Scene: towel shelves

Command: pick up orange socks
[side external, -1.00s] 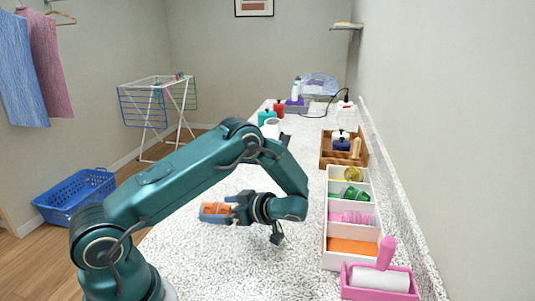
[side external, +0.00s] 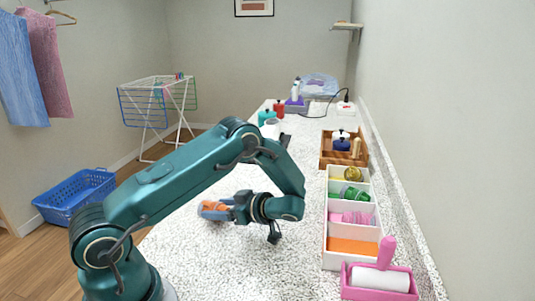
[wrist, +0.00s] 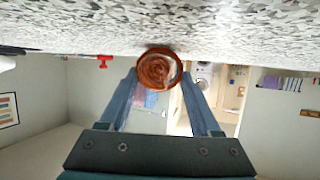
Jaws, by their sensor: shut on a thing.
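The orange socks (side external: 211,205) are a rolled bundle at the left end of my gripper, over the speckled counter. In the wrist view the orange socks (wrist: 156,70) show as a round spiral end between the two blue-grey fingertips. My gripper (side external: 218,210) is shut on the socks and lies roughly level, pointing left. In the wrist view the fingers (wrist: 158,84) flank the roll. Whether the bundle touches the counter is hard to tell from the side.
A white divided box (side external: 325,225) at the right holds yellow, green and pink rolls, with flat orange in its front compartment. A pink tray with a lint roller (side external: 378,278) stands before it. A wooden crate (side external: 359,160) stands behind. The counter's middle (side external: 290,255) is clear.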

